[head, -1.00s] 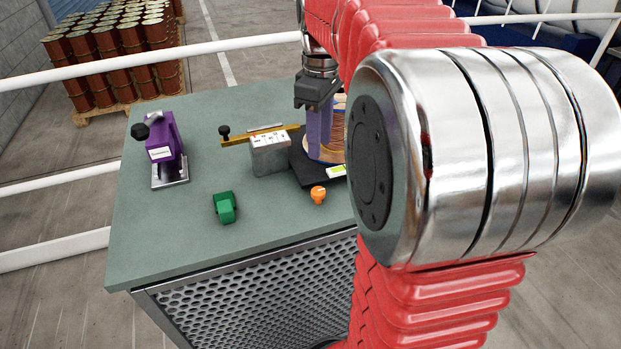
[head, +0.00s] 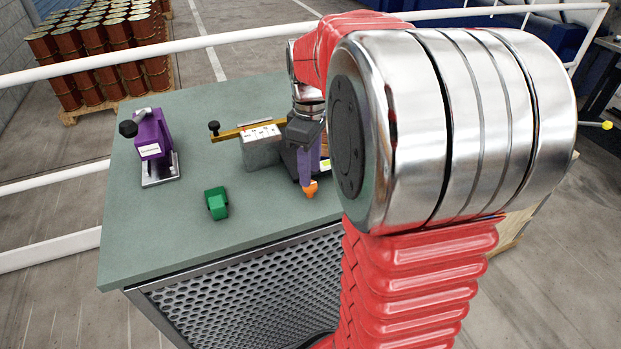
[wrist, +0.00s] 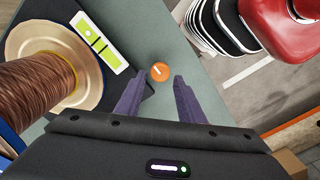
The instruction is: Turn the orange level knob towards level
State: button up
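The orange level knob (wrist: 159,71) shows from above in the wrist view, a round cap with a pale line across it. In the head view the knob (head: 311,188) is at the front right of the bench, partly covered by my gripper. My gripper (wrist: 154,77) is open, with its two purple fingers apart on either side of the knob, just above or around it; I cannot tell whether they touch it. A bubble level (wrist: 99,44) with a yellow-green vial is mounted beside the knob on a black base. A copper wire spool (wrist: 50,75) stands on that base.
On the bench (head: 140,235) are a green block-like object (head: 216,203), a purple clamp-like device (head: 152,140) and a grey block with a brass bar (head: 262,147). A white rail runs behind, with drums (head: 95,50) beyond. The bench's front left is clear.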

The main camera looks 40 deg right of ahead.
aim_at(310, 190)
jog(key=shift+f, duration=1.95)
